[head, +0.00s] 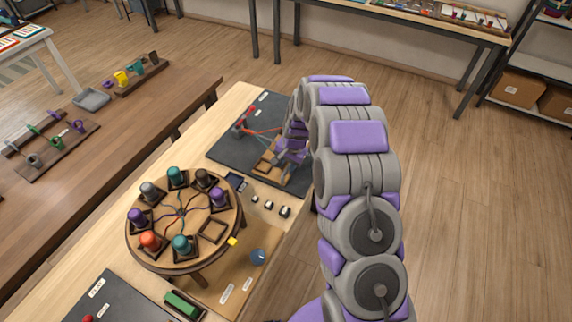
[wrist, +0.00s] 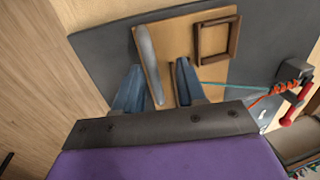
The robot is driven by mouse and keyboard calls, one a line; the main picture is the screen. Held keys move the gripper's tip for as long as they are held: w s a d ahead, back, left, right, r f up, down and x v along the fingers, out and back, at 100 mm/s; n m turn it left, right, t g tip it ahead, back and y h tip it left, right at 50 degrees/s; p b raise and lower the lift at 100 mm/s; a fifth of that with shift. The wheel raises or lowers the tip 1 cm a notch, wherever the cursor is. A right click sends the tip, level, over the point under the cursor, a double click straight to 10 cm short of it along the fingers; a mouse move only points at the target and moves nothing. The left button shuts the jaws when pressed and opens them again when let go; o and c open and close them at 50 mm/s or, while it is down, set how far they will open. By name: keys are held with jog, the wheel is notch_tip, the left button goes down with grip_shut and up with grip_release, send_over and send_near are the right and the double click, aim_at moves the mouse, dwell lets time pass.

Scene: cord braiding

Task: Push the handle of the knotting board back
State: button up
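The knotting board is a dark grey slab (wrist: 100,45), also at the far end of the bench in the head view (head: 262,108). A tan wooden plate (wrist: 178,40) lies on it. A long grey bar, apparently the handle (wrist: 148,50), stands on this plate. My gripper (wrist: 158,66) is open, its two blue-grey fingers apart over the plate. The bar lies between them, nearer the left finger; I cannot tell if they touch. In the head view my arm partly hides the gripper (head: 288,160) and hides the bar.
A square wooden frame (wrist: 216,40) sits on the plate's right side. A round braiding stand (head: 183,238) with several coloured bobbins stands nearer on the bench. Small weights (head: 270,205) lie between.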

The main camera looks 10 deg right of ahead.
jog(key=shift+d, duration=0.15)
jog(key=shift+d+r, duration=0.3)
jog(key=shift+r, duration=0.15)
notch_tip(320, 180, up, 16)
jog(key=s+d+p, duration=0.1)
jog(key=s+p, duration=0.1)
jog(key=p, duration=0.1)
jog(key=shift+d, duration=0.4)
jog(key=shift+w, duration=0.1)
jog(key=s+r+n+g+h, duration=0.1)
jog(key=s+r+n, duration=0.35)
jog(key=s, duration=1.05)
jog(key=s+r+n+g, duration=0.1)
jog(key=s+r, duration=0.6)
jog(key=s, duration=0.7)
jog(key=s+d+n+g, duration=0.1)
jog(key=s, duration=1.3)
jog(key=shift+d+n+h, duration=0.2)
jog(key=shift+n+h, duration=0.15)
jog(key=shift+h, duration=0.05)
